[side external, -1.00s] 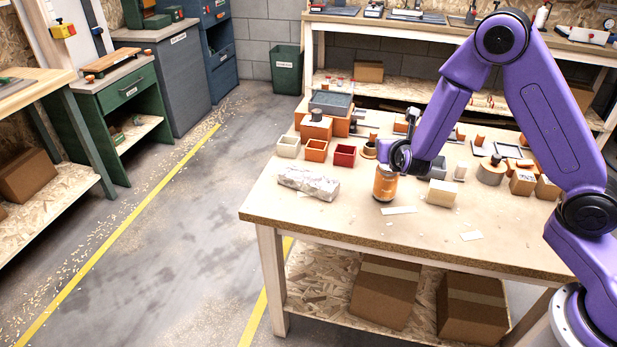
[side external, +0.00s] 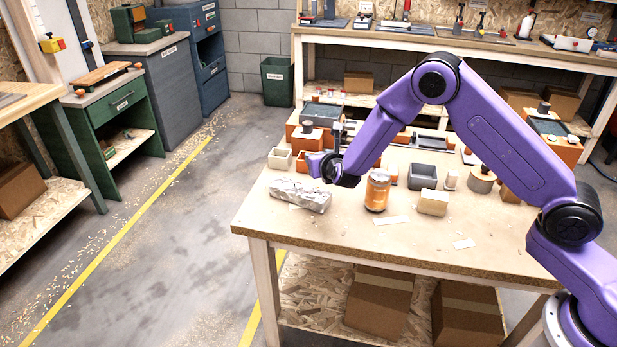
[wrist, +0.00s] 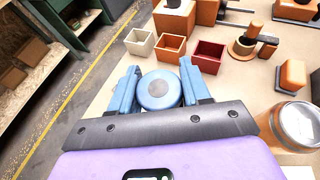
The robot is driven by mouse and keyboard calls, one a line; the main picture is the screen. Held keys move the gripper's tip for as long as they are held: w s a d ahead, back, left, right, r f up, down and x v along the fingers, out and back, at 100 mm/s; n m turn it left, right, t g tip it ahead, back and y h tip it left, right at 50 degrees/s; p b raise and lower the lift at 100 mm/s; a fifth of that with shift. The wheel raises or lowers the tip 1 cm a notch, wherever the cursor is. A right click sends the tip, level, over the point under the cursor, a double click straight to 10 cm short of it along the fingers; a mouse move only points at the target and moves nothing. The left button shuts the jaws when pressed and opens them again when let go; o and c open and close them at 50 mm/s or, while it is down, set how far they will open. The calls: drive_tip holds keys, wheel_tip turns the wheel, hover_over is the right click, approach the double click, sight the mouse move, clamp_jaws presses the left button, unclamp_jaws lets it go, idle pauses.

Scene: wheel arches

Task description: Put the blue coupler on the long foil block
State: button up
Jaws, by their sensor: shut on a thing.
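The blue coupler (wrist: 160,92), a round light-blue piece with a paler disc on top, sits between the two blue fingers of my gripper (wrist: 161,76) in the wrist view. My gripper is shut on it. The long foil block (side external: 300,194), a crinkled silver bar, lies on the table's left front in the side view. My gripper (side external: 318,166) is above and just behind the block there. The coupler cannot be made out in the side view, and the block is not seen in the wrist view.
An orange jar (side external: 377,191) stands right of the block, with a small beige block (side external: 433,202) beyond it. Small open bins, cream (wrist: 140,42), orange (wrist: 170,47) and red (wrist: 208,57), stand behind. The table's left front edge is near the foil block.

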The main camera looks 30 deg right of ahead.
hover_over(309, 188)
wheel_tip(309, 188, down, 5)
drive_tip(key=shift+f, duration=0.1)
drive_tip(key=shift+w+f, duration=0.15)
drive_tip(key=shift+f, duration=1.5)
drive_tip(key=shift+f, duration=0.1)
drive_tip(key=o, duration=1)
drive_tip(key=shift+o, duration=0.2)
drive_tip(key=shift+s+r, duration=0.2)
drive_tip(key=v, duration=1.1)
drive_tip(key=shift+s, duration=0.25)
drive_tip(key=shift+r, duration=0.1)
